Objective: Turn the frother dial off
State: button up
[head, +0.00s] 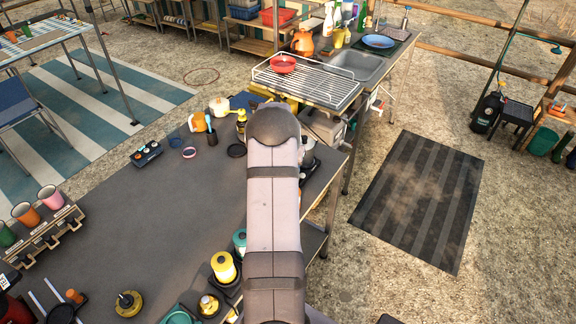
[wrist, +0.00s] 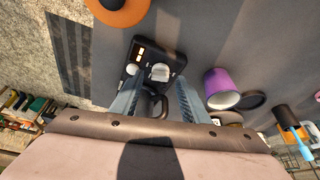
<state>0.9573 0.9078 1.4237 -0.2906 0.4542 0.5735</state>
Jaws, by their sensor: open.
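In the wrist view a black unit (wrist: 134,68) lies on the dark tabletop, with small orange-lit marks and a round pale knob (wrist: 160,72) on its face. I take this for the frother and its dial; the dial's setting is too small to read. My gripper (wrist: 158,84) is open, its two grey fingers apart, with the knob showing in the gap between them near the tips. I cannot tell whether either finger touches it. A dark loop, perhaps a handle, shows lower between the fingers. In the head view my arm hides the gripper and the unit.
A purple cup (wrist: 218,84) lies right of the fingers in the wrist view. An orange round thing (wrist: 118,10) is beyond the unit. In the head view a wire rack (head: 308,82) stands behind my arm. The tabletop (head: 150,215) to the left has a wide clear area.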

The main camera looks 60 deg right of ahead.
jog(key=shift+d+f, duration=0.1)
jog(key=shift+f, duration=0.15)
grip_shut()
